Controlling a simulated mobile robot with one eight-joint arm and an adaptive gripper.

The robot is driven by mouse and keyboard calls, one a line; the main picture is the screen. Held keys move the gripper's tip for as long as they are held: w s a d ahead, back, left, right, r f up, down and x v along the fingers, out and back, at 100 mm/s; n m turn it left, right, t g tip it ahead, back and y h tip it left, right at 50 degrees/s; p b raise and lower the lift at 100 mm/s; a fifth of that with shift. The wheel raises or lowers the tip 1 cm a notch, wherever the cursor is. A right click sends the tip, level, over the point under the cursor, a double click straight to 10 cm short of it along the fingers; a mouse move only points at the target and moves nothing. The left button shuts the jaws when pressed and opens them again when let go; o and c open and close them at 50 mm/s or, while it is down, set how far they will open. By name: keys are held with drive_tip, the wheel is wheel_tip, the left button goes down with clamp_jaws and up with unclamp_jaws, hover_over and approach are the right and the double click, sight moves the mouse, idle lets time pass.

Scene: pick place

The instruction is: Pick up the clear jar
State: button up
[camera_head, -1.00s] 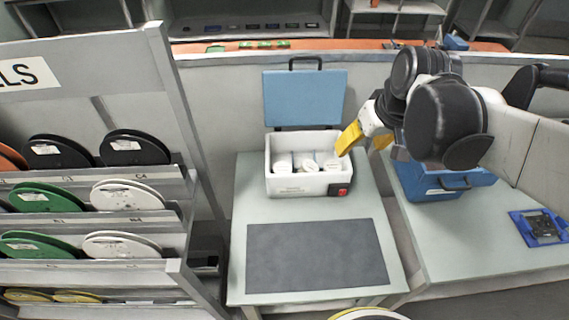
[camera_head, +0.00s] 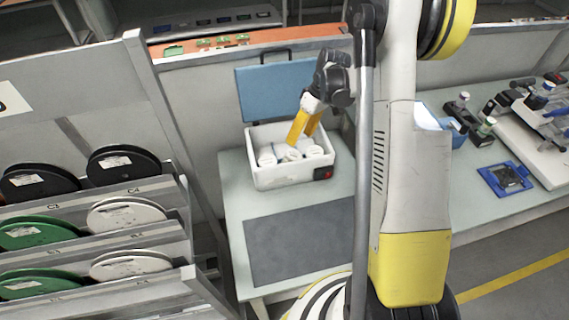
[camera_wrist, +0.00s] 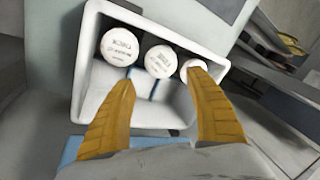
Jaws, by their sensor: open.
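A white box (camera_head: 275,178) with a raised blue lid stands on the table and holds three white-capped jars. In the wrist view, the caps form a row: a left jar (camera_wrist: 118,47), a middle jar (camera_wrist: 161,61) and a right jar (camera_wrist: 191,66). The jar bodies are mostly hidden, so I cannot tell which one is clear. My gripper (camera_head: 300,138) has yellow fingers, open and empty, pointing down over the box. In the wrist view, my gripper (camera_wrist: 158,79) has its fingertips either side of the middle cap, the right tip overlapping the right cap.
The raised blue lid (camera_head: 277,90) stands behind the box. A dark mat (camera_head: 300,240) lies bare in front of it. A shelf rack (camera_head: 95,215) with reels is at left. A blue tray (camera_head: 505,178) and equipment sit on the right-hand table.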

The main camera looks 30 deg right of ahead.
sight(293, 153)
drive_tip(key=b+x, duration=0.3)
drive_tip(key=x, duration=0.6)
drive_tip(key=shift+s+a+f, duration=0.1)
drive_tip(key=shift+s+a, duration=0.05)
drive_tip(key=shift+s, duration=0.05)
drive_tip(key=c, duration=1.2)
